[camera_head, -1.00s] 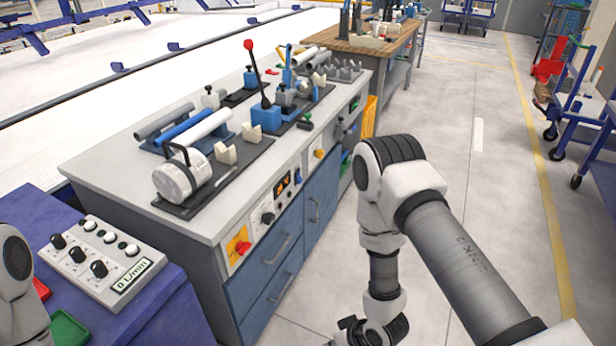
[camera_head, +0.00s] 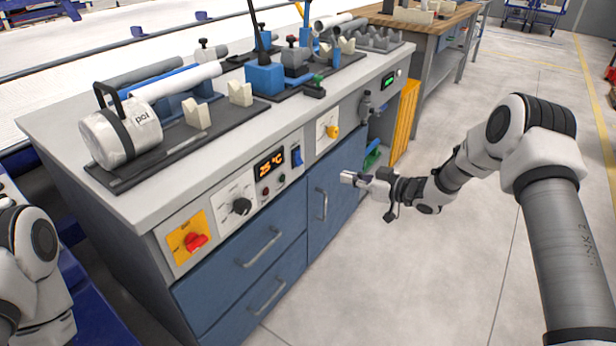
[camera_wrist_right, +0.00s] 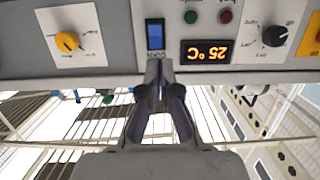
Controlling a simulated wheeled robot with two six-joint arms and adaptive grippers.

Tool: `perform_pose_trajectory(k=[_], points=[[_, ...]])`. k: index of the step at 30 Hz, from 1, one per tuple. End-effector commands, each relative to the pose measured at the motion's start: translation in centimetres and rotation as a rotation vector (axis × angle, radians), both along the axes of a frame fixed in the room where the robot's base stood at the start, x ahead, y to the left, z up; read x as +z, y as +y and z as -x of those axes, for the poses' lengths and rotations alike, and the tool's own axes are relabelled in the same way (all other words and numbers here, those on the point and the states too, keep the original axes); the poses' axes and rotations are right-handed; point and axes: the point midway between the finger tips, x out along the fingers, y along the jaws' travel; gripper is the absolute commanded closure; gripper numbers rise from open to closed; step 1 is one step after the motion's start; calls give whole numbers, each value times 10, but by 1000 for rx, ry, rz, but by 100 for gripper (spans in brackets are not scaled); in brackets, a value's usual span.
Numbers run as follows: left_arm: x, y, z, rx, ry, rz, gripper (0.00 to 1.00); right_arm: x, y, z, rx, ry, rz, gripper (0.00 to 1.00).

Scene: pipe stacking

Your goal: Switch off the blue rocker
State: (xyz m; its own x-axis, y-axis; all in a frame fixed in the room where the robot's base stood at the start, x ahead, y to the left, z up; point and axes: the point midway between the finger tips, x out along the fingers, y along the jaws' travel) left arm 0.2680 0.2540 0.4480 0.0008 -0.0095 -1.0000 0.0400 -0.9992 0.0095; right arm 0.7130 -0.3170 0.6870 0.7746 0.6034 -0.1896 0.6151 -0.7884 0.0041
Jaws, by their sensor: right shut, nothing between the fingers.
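The blue rocker (camera_head: 297,156) sits upright in the bench's front panel, right of the lit orange "25 °C" display (camera_head: 270,163). In the right wrist view, which shows the panel upside down, the rocker (camera_wrist_right: 154,33) is just beyond my right fingertips (camera_wrist_right: 159,68). I cannot tell which way it is tipped. My right gripper (camera_head: 349,179) is shut and empty, out in front of the panel. No contact with the rocker shows. Of my left arm only links show at the left edge; its gripper is out of view.
Other controls flank the rocker: a black dial (camera_head: 241,206), a red rotary switch (camera_head: 196,242) and a yellow knob (camera_head: 333,131). Drawers with handles (camera_head: 262,250) lie below. A white cylinder (camera_head: 120,135) and pipes rest on top.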

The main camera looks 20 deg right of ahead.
Motion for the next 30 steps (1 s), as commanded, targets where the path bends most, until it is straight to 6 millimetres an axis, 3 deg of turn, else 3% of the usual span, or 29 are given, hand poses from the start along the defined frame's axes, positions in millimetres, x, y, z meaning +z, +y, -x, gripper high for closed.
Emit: perform_pose_trajectory(k=[11,30], points=[[-1,0,0,-1,-1,0,60,-2,5,-5,1,2,2,100],[-32,0,0,-1,-1,0,60,-27,79,-99,1,1,0,100]])
